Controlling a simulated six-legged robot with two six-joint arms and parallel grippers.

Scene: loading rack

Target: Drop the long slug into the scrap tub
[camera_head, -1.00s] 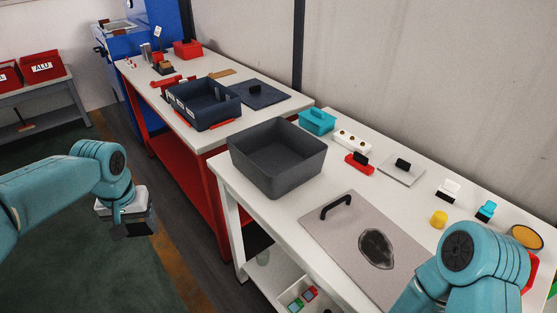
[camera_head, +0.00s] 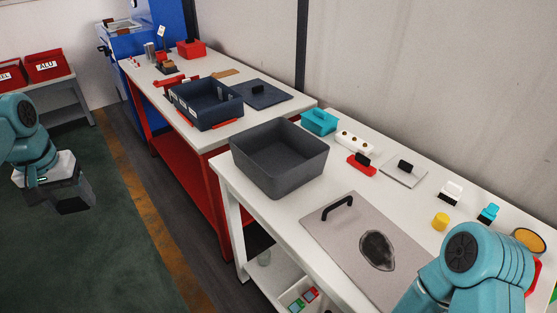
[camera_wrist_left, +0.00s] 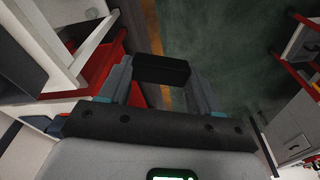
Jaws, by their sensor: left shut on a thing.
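My left gripper (camera_head: 72,198) hangs over the green floor at the left of the head view, away from the tables. In the left wrist view it (camera_wrist_left: 160,84) is shut on a dark, straight-edged block (camera_wrist_left: 161,70), which appears to be the long slug and spans between the fingers. In the head view the block cannot be made out from the dark fingers. A large dark grey open tub (camera_head: 309,165), which appears to be the scrap tub, stands on the near white table, and its visible inside looks empty. My right arm shows at the lower right; its gripper is out of view.
A blue open crate (camera_head: 213,117) stands on the far red-legged table. A grey plate (camera_head: 338,231) with a black handle lies before the tub. A turquoise box (camera_head: 319,121) and small parts line the wall side. Red bins (camera_head: 45,66) are at far left.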

